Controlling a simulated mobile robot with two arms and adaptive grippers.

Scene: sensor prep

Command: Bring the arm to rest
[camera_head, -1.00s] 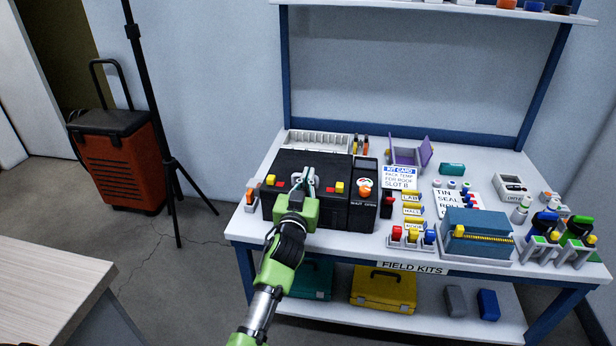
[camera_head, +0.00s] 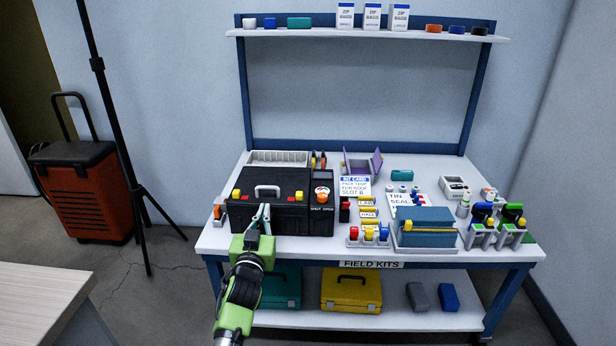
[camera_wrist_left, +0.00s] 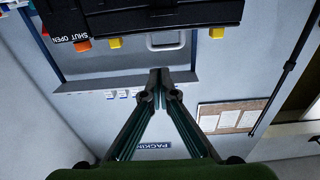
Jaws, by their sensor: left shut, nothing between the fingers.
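My left gripper (camera_head: 263,210) is green with dark fingers. In the head view it is in front of the black case (camera_head: 240,215), below the grey handle (camera_head: 267,190) on its lid. The lid is down, with yellow and red tabs along its front edge. In the left wrist view the fingertips (camera_wrist_left: 159,76) meet with nothing between them. The case (camera_wrist_left: 150,17) shows there at the top edge, apart from the fingers. My right gripper is in neither view.
A white workbench (camera_head: 320,246) carries a purple open box (camera_head: 362,163), a blue case (camera_head: 425,218), coloured holders and cards. A yellow case (camera_head: 351,291) is on the lower shelf. A tripod (camera_head: 120,130) and an orange wheeled box (camera_head: 85,195) stand left. A wooden table (camera_head: 40,295) is near left.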

